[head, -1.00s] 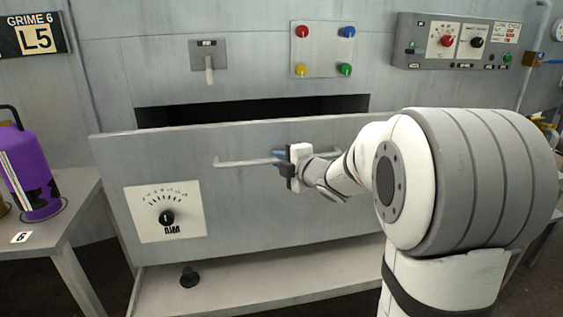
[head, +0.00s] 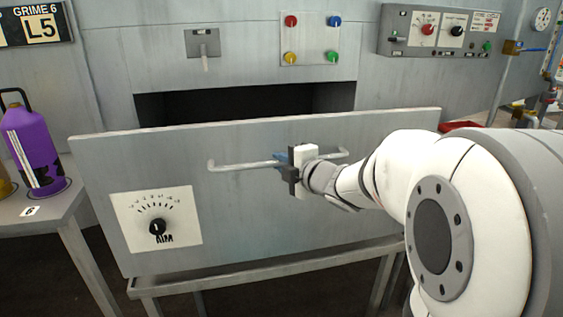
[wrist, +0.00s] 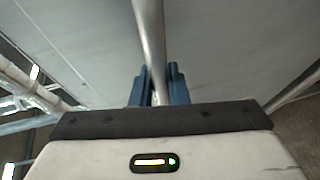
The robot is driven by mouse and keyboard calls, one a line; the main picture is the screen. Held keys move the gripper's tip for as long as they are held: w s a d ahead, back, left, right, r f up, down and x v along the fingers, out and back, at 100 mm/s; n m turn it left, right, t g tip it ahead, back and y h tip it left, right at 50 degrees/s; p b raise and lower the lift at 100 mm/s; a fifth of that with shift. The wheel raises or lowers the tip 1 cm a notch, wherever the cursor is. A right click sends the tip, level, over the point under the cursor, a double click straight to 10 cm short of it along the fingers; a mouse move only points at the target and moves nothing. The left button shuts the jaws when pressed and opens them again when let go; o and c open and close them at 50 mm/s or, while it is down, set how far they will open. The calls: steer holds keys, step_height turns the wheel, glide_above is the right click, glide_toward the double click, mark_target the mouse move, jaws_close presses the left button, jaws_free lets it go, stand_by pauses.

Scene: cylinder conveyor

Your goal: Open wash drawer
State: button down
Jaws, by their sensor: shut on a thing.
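The wash drawer (head: 250,215) has a wide grey front panel that stands out from the machine, with a dark gap (head: 240,102) behind its top edge. Its long bar handle (head: 235,165) runs across the upper part of the panel. My gripper (head: 284,160) is shut on this handle, near its middle. In the wrist view the handle (wrist: 150,45) runs down between the blue fingers (wrist: 158,88). The drawer's inside is hidden behind the front panel.
A purple bottle (head: 34,150) stands on a side table (head: 62,205) at the left. A dial (head: 157,225) is on the drawer front's lower left. A lever (head: 203,45), coloured buttons (head: 311,38) and a control box (head: 440,33) are on the wall. Table legs stand below the drawer.

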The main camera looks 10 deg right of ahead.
steer(key=c, duration=1.4)
jaws_free()
steer(key=p+v, duration=0.1)
steer(key=v, duration=0.6)
steer(key=shift+s+p, duration=0.3)
steer(key=shift+p, duration=0.05)
steer(key=shift+d+r, duration=0.1)
steer(key=s+d+r+m+g+h+p, duration=0.2)
steer(key=d+r+m+h+p, duration=0.35)
steer(key=m+h+p, duration=0.4)
steer(key=s+a+m+g+y+p, duration=0.1)
steer(key=s+a+m+g+p, duration=0.3)
steer(key=s, duration=0.5)
steer(key=s+a+r+m+g+y+p, duration=0.1)
steer(key=s+a+m+g+y+p, duration=0.1)
steer(key=s+a+m+g+p, duration=0.2)
steer(key=s+m+g+p, duration=0.2)
steer(key=s+m, duration=0.2)
steer(key=shift+s+r, duration=0.3)
steer(key=shift+s, duration=0.1)
